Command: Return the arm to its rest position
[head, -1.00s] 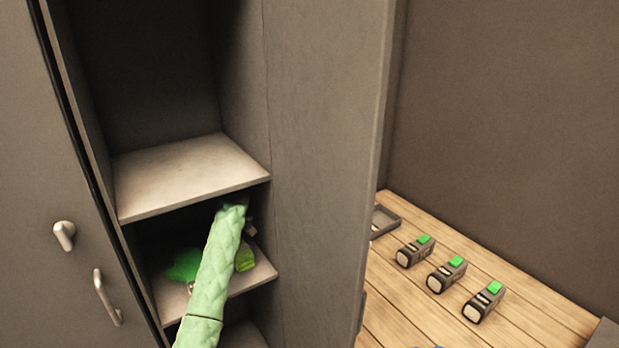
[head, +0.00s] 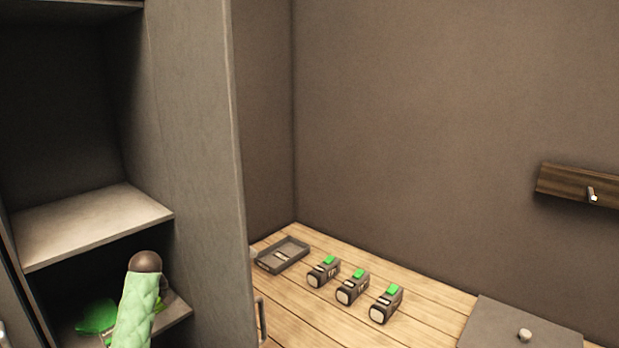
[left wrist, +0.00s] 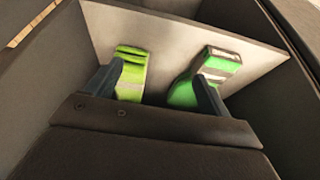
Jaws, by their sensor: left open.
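My left gripper (left wrist: 158,72) shows in the left wrist view with its two dark fingers apart, inside a grey cabinet compartment. A lime-green object (left wrist: 131,72) lies by one finger, and a green object with pale bands (left wrist: 208,70) lies by the other. Whether the fingers touch them I cannot tell. In the head view my green padded left arm reaches up to the lower cabinet shelf (head: 172,314) and hides its own gripper. A bright green object (head: 97,317) shows on that shelf beside the arm. My right gripper is not in view.
The open cabinet's side wall (head: 190,160) stands right of my arm, with an empty shelf (head: 90,222) above. On the wooden table (head: 300,310) are a grey tray (head: 283,255), several dark green-topped devices (head: 352,287) and a grey knobbed panel (head: 520,330).

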